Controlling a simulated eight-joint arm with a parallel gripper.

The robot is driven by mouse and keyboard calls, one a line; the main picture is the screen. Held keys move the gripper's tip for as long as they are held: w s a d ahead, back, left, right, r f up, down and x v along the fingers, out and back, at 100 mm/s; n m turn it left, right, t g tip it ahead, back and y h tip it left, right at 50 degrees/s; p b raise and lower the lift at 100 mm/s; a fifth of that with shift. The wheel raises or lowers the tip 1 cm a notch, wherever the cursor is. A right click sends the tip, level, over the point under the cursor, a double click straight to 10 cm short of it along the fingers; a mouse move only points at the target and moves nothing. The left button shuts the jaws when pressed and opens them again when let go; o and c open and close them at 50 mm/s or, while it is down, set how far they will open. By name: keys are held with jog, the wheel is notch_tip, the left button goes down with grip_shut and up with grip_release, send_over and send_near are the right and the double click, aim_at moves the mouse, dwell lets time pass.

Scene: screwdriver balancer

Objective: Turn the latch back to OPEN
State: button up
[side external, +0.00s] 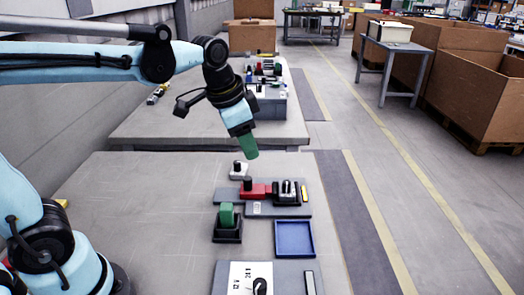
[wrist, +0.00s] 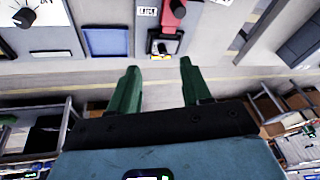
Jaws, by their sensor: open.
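A red part with a black knob (side external: 257,190), which looks like the latch, lies across a grey plate and reaches a black and silver fitting (side external: 288,194) on its right. The red part also shows at the top of the wrist view (wrist: 171,18), beside the black fitting (wrist: 160,46). No OPEN marking is legible. My gripper (side external: 247,151) has green fingers and hangs above and behind the red part, apart from it. In the wrist view my gripper (wrist: 159,66) is open, with nothing between its fingers.
A green block in a black holder (side external: 227,220), a blue tray (side external: 295,238) and a white 12 V/24 V dial panel (side external: 242,280) stand nearer the camera. A small white fixture with a black knob (side external: 239,170) sits behind the red part. Bare table lies to the left.

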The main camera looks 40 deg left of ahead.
jog(key=w+d+m+g, duration=0.1)
jog(key=w+m+g, duration=0.15)
jog(key=w, duration=0.35)
jog(key=m+g, duration=0.2)
jog(key=m, duration=0.2)
send_near(287, 182)
jog(key=shift+t, duration=0.25)
notch_tip(287, 182, down, 9)
jog(key=shift+s+d+f, duration=0.1)
jog(key=shift+s+f, duration=0.05)
jog(key=shift+f, duration=0.1)
grip_shut()
